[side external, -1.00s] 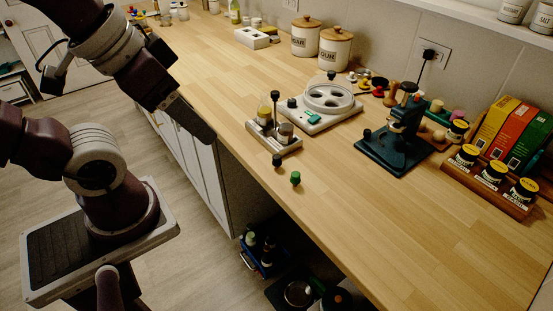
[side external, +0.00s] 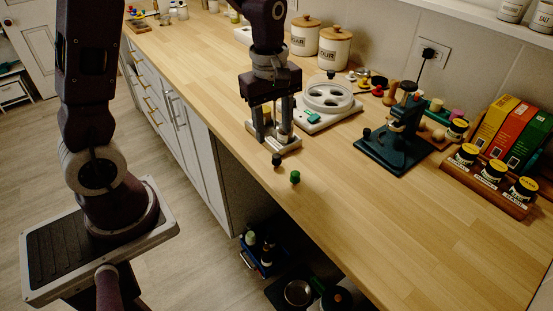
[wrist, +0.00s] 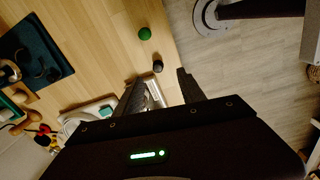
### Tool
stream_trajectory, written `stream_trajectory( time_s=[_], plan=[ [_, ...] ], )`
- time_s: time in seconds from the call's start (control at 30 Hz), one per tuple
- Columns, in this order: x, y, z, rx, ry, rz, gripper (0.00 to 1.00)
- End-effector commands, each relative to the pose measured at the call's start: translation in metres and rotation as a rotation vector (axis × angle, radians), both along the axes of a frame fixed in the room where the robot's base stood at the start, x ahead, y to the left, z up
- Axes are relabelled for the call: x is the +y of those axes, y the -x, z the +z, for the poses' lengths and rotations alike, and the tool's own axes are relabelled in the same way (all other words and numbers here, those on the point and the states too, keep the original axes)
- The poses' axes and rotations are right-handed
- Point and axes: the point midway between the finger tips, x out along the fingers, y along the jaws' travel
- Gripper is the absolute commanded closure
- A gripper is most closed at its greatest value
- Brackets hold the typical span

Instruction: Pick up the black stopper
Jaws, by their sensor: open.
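A small black stopper (side external: 277,160) stands on the wooden counter near its front edge. It also shows in the wrist view (wrist: 157,66), just beyond my fingertips. My gripper (side external: 272,136) points down over the small white rack (side external: 290,148), with its fingers apart and nothing seen held between them. The stopper is in front of the fingers and apart from them in the side view. My gripper hides most of the rack and what stands in it. In the wrist view the two fingers of my gripper (wrist: 160,84) are spread.
A green stopper (side external: 295,177) stands close to the black one. A white device with a round clear lid (side external: 328,97) is right behind my gripper. A dark green press (side external: 395,145) stands to the right.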

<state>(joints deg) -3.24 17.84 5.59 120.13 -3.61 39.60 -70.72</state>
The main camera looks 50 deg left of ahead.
Motion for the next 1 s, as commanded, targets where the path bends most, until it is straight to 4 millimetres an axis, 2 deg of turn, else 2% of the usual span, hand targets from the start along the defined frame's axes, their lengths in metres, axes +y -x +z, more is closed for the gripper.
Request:
stream_trajectory(
  time_s=[0.03,0.13,0.27,0.5,0.6,0.77,0.8,1.0],
  plan=[
    [0.003,-0.005,-0.014,0.026,0.000,0.063,0.53],
    [0.006,-0.009,-0.029,0.047,0.000,0.135,0.53],
    [0.007,-0.010,-0.047,0.050,0.000,0.147,0.53],
    [0.005,-0.011,-0.090,0.050,0.000,0.143,0.53],
    [0.005,-0.011,-0.098,0.048,0.000,0.142,0.53],
    [0.005,-0.011,-0.098,0.046,0.000,0.141,0.53],
    [0.005,-0.011,-0.098,0.046,0.000,0.141,0.55],
    [0.005,-0.011,-0.098,0.046,0.000,0.141,0.94]
  ],
)
